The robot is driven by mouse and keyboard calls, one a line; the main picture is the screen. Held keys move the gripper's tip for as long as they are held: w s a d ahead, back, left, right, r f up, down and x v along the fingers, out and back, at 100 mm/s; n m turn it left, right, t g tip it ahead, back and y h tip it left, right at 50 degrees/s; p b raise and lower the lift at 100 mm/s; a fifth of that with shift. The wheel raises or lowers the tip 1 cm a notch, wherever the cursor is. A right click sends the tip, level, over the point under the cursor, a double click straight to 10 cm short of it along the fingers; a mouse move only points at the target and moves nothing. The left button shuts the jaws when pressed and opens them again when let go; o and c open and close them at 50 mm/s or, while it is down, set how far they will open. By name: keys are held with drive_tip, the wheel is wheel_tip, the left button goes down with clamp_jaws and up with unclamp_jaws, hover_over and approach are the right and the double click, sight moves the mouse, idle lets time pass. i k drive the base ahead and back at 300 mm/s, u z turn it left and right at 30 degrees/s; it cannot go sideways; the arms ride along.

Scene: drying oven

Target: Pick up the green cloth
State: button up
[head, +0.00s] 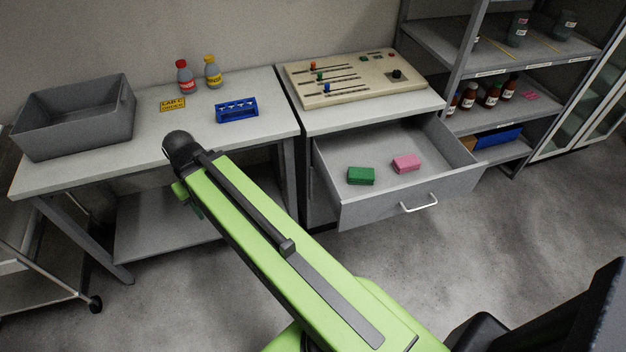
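The green cloth (361,176) is a small folded block lying in the open drawer (388,208), left of centre. A pink folded cloth (406,163) lies beside it to the right, with a gap between them. The drawer is pulled out under the right-hand worktop, and its front has a pale handle. My green arm reaches up and left across the picture, with a dark rounded joint above the left table's front edge. My gripper's fingers do not show. The arm is left of the drawer, apart from both cloths.
A control panel (345,78) sits above the drawer. The left table holds a grey bin (75,115), a blue rack (237,109), a yellow sign (173,104) and two bottles (185,78). Shelves (500,130) with bottles stand at right. Bare floor lies before the drawer.

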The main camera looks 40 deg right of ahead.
sight(356, 175)
drive_tip(key=u, duration=0.9)
drive_tip(key=k, duration=1.15)
drive_tip(key=z, duration=0.65)
drive_tip(key=i, duration=1)
drive_tip(key=u, duration=0.15)
